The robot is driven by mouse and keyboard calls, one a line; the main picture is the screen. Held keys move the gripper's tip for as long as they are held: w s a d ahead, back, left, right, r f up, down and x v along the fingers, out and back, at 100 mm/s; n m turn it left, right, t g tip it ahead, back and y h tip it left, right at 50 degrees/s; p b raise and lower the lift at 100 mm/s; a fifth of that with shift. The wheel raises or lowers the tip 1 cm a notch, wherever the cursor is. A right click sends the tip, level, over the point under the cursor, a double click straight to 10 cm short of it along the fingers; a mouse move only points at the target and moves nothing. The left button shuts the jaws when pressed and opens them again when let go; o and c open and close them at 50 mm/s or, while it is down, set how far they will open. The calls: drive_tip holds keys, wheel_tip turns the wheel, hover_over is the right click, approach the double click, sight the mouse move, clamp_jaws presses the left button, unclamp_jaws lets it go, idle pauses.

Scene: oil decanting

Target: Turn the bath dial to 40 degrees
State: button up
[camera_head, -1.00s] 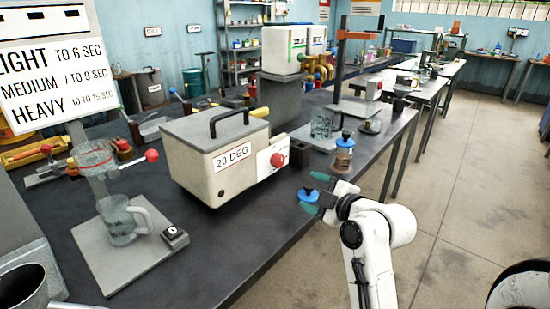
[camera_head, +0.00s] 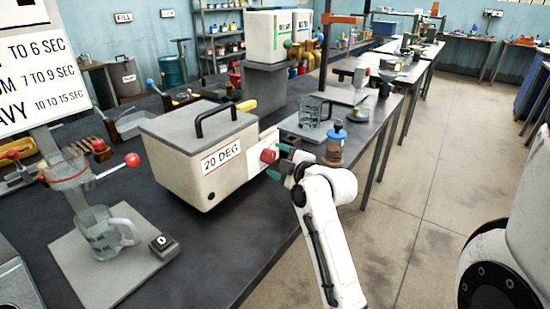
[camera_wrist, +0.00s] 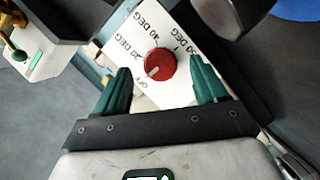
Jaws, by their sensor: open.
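The bath (camera_head: 165,130) is a pale box with a grey lid, a black handle and a "20 DEG" label. Its red dial (camera_head: 268,155) sits on a white plate at the right of its front. In the wrist view the round dial (camera_wrist: 160,64) is ringed by OFF, 20 DEG, 40 DEG and a partly hidden higher mark. A pale mark on the dial is at its lower left; its exact setting is unclear. My gripper (camera_head: 279,161) is open at the dial. In the wrist view its green fingers (camera_wrist: 162,84) stand either side of the dial, apart from it.
A blue-capped jar (camera_head: 334,152) stands just right of my gripper. A glass jug (camera_head: 315,112) is behind it. A mug (camera_head: 105,236) sits on a plate at front left. The dark bench top (camera_head: 215,250) is clear in front of the bath.

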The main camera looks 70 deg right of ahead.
drive_tip(key=shift+x, duration=0.85)
drive_tip(key=c, duration=1.1)
